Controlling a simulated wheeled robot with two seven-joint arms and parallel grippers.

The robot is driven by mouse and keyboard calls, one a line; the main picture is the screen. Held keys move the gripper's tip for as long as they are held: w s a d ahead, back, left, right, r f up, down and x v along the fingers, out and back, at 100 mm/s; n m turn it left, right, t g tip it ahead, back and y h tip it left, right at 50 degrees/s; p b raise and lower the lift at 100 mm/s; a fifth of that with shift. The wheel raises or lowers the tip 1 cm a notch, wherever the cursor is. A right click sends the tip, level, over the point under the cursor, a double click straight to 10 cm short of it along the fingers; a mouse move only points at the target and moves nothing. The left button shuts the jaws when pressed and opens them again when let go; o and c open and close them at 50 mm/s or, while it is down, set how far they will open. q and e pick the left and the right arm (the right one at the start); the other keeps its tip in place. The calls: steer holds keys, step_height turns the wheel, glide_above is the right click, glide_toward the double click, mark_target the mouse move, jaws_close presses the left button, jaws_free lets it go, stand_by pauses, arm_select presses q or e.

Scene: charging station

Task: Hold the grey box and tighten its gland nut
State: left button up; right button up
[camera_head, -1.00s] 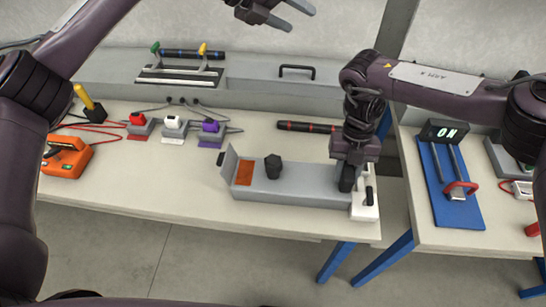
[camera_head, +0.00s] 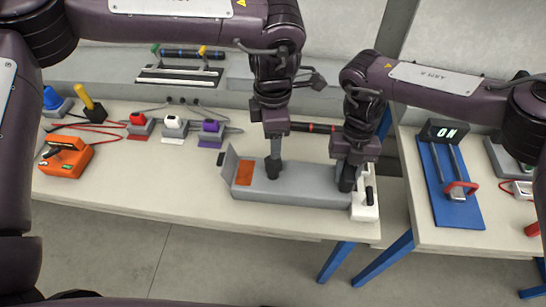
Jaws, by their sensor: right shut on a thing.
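The grey box (camera_head: 308,186) lies on the near right of the middle table, with a raised plate and an orange patch at its left end. My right gripper (camera_head: 348,184) points down at the box's right end and is shut on the box; its fingertips are partly hidden. My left gripper (camera_head: 273,170) points down onto the top of the box, where the black gland nut stood. It covers the nut, and I cannot tell whether its fingers are open or closed around it.
A white block with a black handle (camera_head: 368,193) adjoins the box's right end. A red-banded black bar (camera_head: 313,127) lies behind the arms. Red, white and purple plugs (camera_head: 210,132) and an orange device (camera_head: 65,158) stand left. The table front left of the box is clear.

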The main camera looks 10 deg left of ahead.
mark_target(273, 164)
arm_select(q)
step_height(273, 164, down, 9)
steer(key=shift+r, duration=0.1)
stand_by(0.3)
steer(key=c, duration=1)
